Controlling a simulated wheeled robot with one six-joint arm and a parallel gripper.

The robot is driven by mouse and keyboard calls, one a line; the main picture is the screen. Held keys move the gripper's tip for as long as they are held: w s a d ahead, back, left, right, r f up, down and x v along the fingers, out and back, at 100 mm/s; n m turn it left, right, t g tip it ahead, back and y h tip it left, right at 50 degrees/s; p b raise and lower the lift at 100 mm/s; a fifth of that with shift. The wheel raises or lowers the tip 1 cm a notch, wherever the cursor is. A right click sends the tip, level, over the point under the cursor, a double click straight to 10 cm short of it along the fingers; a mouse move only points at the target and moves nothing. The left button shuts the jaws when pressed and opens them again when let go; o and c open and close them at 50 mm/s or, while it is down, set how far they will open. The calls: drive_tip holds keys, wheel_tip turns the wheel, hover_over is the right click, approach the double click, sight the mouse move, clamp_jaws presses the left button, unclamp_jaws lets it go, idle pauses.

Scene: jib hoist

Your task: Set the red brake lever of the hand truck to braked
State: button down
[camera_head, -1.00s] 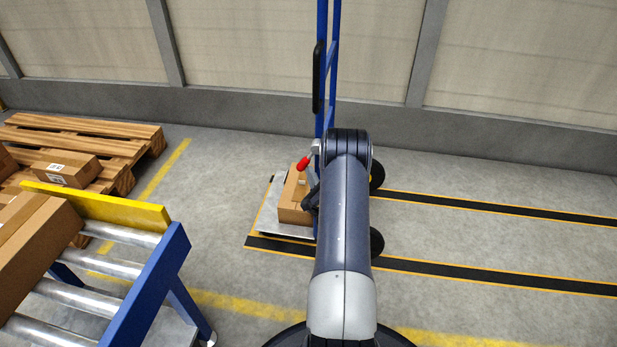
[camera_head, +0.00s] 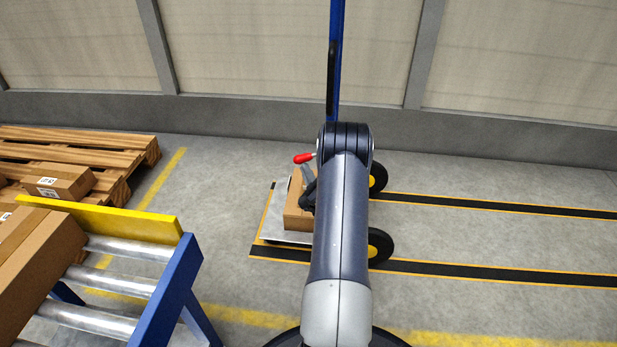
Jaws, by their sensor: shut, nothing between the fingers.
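The blue hand truck (camera_head: 337,70) stands upright behind my arm, with its metal toe plate (camera_head: 287,236) on the left and dark wheels (camera_head: 380,245) on the right. Its red brake lever (camera_head: 304,158) sticks out to the left of the frame, nearly level, with a slight droop at the red end. My gripper (camera_head: 306,173) shows only in part, grey and dark, just left of my arm and below the lever. It is shut and empty. My arm hides the lower frame and most of the wrist. I cannot tell whether the gripper touches the lever.
A cardboard box (camera_head: 296,212) sits on the toe plate. A roller conveyor (camera_head: 165,290) with a yellow end stop and a carton stands at the lower left. A wooden pallet (camera_head: 130,150) with boxes lies at the far left. The floor to the right is clear, with black-and-yellow stripes.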

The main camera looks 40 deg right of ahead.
drive_tip(key=shift+w+a+r, duration=0.25)
drive_tip(key=shift+w+r, duration=0.05)
drive_tip(key=shift+r, duration=0.2)
drive_tip(key=shift+w+a+r, duration=0.3)
drive_tip(key=shift+r, duration=0.25)
drive_tip(key=shift+w+a+r, duration=0.25)
drive_tip(key=shift+w+r, duration=0.05)
drive_tip(key=shift+r, duration=0.2)
drive_tip(key=shift+r+b, duration=0.15)
drive_tip(key=shift+b, duration=0.15)
